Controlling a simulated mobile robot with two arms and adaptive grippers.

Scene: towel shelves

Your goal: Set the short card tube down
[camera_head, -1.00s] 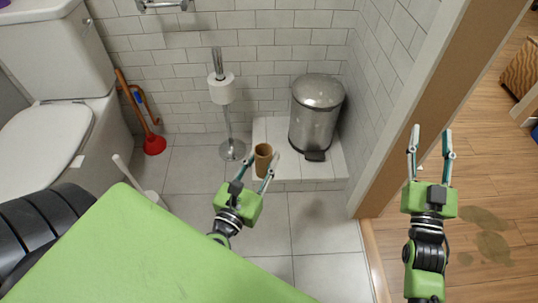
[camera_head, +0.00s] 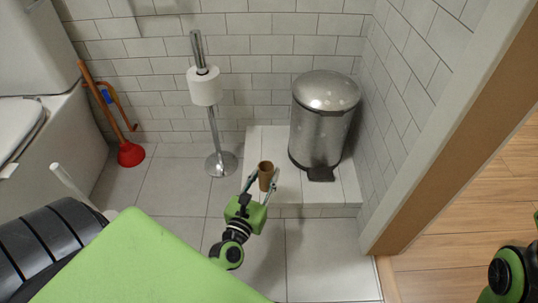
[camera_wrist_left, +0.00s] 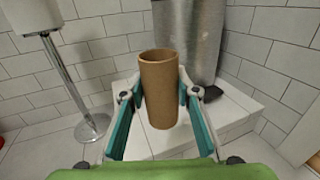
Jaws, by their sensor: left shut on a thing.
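The short card tube (camera_head: 265,169) is a brown, upright, open-topped cylinder. My left gripper (camera_head: 262,181) is shut on it, one finger on each side. In the left wrist view the tube (camera_wrist_left: 159,88) stands between the teal fingers (camera_wrist_left: 160,100), its top rim above the fingertips. It shows in front of the white tiled step (camera_head: 260,140). I cannot tell whether its base touches the step. My right gripper is out of view; only part of my right arm shows at the lower right edge.
A steel pedal bin (camera_head: 322,125) stands on the step, behind and right of the tube. A paper stand (camera_head: 216,130) with a white roll (camera_head: 204,87) is at left. A red plunger (camera_head: 130,154) stands by the toilet (camera_head: 62,130). The step's left part is clear.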

